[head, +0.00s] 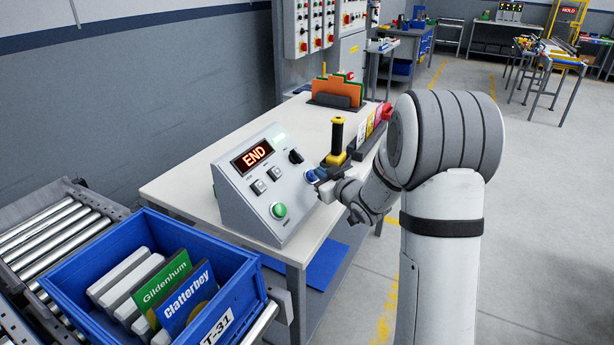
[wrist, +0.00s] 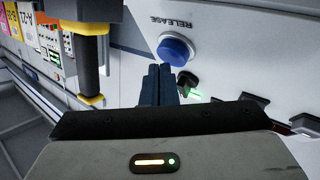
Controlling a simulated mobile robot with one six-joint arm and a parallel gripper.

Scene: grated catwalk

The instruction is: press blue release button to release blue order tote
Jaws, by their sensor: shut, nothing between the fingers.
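The blue release button (wrist: 175,50) is on the sloped face of a grey control box, under the word RELEASE in the wrist view, which shows it upside down. In the head view the button (head: 311,176) shows at the box's right side, partly behind my gripper (head: 322,177). My gripper (wrist: 161,72) is shut and empty, its tips close to the button's edge; I cannot tell whether they touch.
The control box (head: 236,205) has a display reading END, a green button (head: 279,210), a black knob (head: 296,156) and small switches. A yellow and black joystick-like post (head: 337,140) stands close beside my gripper. Roller conveyor (head: 55,235) runs at left.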

